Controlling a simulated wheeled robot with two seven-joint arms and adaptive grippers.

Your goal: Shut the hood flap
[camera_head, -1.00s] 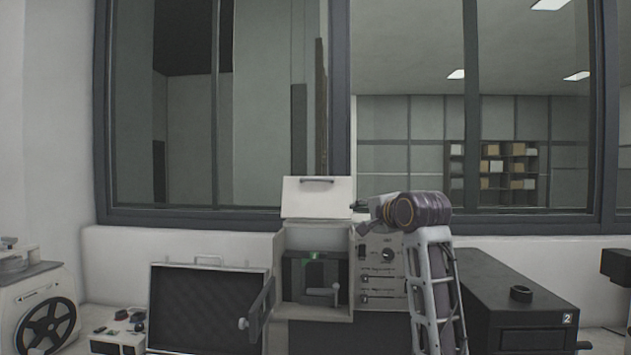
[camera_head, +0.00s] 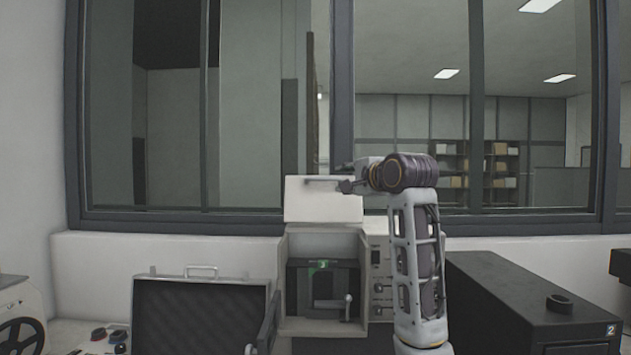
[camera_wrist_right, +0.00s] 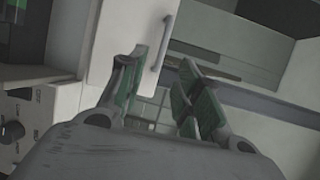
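The hood flap (camera_head: 325,203) is a white panel with a dark bar handle. It stands raised above the open-fronted press housing (camera_head: 325,241). My right gripper (camera_head: 345,177) is at the flap's upper right in the head view, looking small and partly hidden by my wrist. In the right wrist view, its two green-padded fingers (camera_wrist_right: 160,88) are spread with nothing between them. The flap also shows there, with its grey handle (camera_wrist_right: 162,42) just beyond the fingers. I cannot see contact with the flap. My left gripper is not in view.
A control panel with knobs (camera_head: 378,290) adjoins the housing on the right. A dark cabinet (camera_head: 520,295) stands further right. An open foam-lined case (camera_head: 200,310) stands to the left. A dark window frame (camera_head: 340,100) is behind.

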